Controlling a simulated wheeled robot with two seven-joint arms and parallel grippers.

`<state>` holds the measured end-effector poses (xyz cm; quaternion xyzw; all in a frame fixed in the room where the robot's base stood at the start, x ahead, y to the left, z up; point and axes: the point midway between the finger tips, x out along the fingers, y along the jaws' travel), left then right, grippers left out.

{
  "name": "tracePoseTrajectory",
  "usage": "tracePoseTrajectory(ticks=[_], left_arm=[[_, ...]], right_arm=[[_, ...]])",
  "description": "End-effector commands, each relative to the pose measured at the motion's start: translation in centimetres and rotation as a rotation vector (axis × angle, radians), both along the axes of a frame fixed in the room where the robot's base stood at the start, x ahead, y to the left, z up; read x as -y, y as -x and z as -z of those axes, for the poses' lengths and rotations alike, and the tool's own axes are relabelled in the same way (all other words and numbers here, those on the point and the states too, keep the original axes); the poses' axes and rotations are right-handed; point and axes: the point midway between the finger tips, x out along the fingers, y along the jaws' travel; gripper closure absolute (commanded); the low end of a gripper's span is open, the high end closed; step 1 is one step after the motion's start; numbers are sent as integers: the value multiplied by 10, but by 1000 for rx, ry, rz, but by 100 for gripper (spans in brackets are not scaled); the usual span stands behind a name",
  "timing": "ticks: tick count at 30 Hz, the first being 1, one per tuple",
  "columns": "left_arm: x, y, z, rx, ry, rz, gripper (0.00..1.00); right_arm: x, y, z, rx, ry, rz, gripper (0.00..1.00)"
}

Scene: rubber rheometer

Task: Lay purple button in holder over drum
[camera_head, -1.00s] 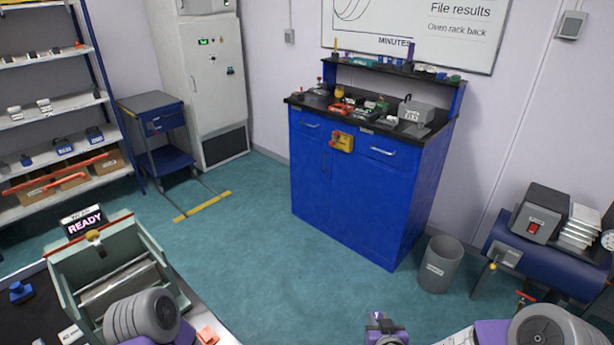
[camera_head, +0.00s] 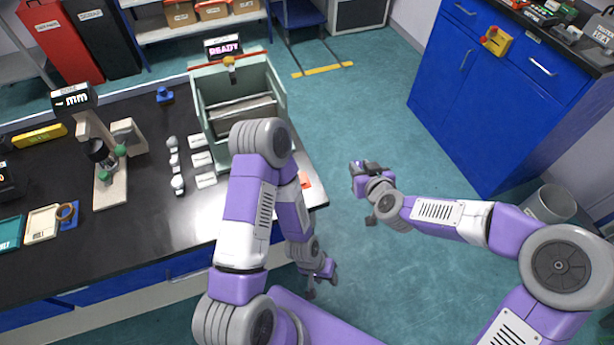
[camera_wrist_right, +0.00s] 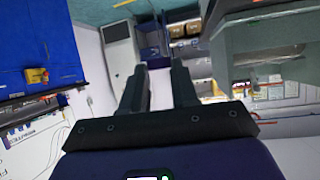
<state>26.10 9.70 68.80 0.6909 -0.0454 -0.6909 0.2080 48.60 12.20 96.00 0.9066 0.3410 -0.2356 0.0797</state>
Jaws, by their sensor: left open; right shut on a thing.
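The drum (camera_head: 243,108) is a grey roller inside the pale green open-topped box (camera_head: 274,92) on the bench. A small orange-yellow part (camera_head: 229,63), which looks like the holder, sits at the box's back rim below the READY display. My right gripper (camera_head: 364,166) is over the floor, right of the box and apart from it. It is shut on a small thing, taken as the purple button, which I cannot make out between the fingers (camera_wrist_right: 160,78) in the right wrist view. My left gripper (camera_head: 322,284) is open and empty, low beside the bench's front edge.
My left arm crosses in front of the box. A blue cabinet (camera_head: 470,90) and a bin (camera_head: 550,203) stand right. The floor between is clear.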

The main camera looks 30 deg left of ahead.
Motion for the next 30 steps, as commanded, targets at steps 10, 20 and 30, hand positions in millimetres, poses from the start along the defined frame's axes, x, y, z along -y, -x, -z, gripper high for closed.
tracePoseTrajectory(ticks=[10, 20, 30], left_arm=[[0, 0, 0, 0, 0, 0, 57], [0, 0, 0, 0, 0, 0, 57], [0, 0, 8, 0, 0, 0, 57]], right_arm=[[-116, 58, -37, 12, 7, -306, 100], [-129, 68, -42, 14, 9, -347, 100], [-129, 67, -16, 10, 9, -345, 100]])
